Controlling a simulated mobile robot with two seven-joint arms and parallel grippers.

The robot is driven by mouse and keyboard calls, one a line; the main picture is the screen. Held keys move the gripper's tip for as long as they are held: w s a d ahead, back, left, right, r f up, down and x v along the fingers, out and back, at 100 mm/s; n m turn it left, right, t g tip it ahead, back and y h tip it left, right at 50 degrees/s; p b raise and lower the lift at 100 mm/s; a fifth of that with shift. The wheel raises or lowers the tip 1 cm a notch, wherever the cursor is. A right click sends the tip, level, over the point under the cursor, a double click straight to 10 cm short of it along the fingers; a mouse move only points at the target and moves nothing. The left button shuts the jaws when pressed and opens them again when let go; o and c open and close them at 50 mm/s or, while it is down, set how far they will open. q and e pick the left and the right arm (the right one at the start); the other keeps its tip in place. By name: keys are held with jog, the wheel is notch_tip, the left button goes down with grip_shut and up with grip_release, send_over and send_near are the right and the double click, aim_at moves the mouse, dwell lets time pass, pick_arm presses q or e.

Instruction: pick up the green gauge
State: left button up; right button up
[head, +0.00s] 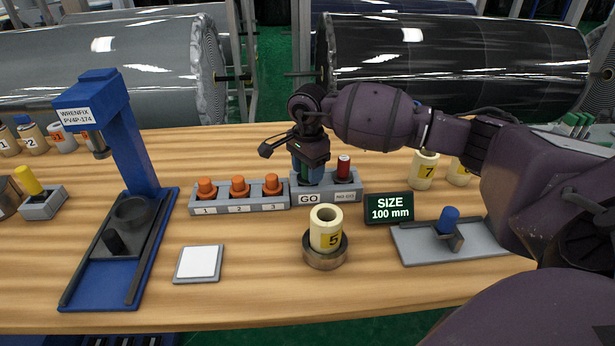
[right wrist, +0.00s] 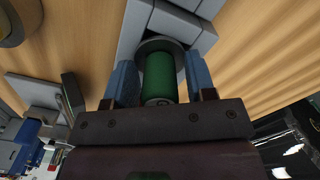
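The green gauge (right wrist: 160,76) is a green cylinder in the round socket of the grey GO holder (head: 309,198). In the head view it shows only as a bit of green (head: 306,176) below my right gripper (head: 310,168), which hides most of it. My right gripper points down over the holder. In the right wrist view its two blue fingers (right wrist: 161,82) stand on either side of the gauge, with a narrow gap at the right finger, so it looks open around the gauge. My left gripper is not in view.
A red gauge (head: 343,166) stands in the NO-GO socket just right. Orange-topped pieces (head: 239,187) stand in the numbered rack to the left. Roll 5 (head: 325,229) sits in a round holder in front, near the SIZE display (head: 389,208). A blue press (head: 125,190) stands at left.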

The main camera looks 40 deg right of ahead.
jog(key=c, duration=0.7)
jog(key=shift+c, duration=0.8)
jog(key=shift+r, duration=0.1)
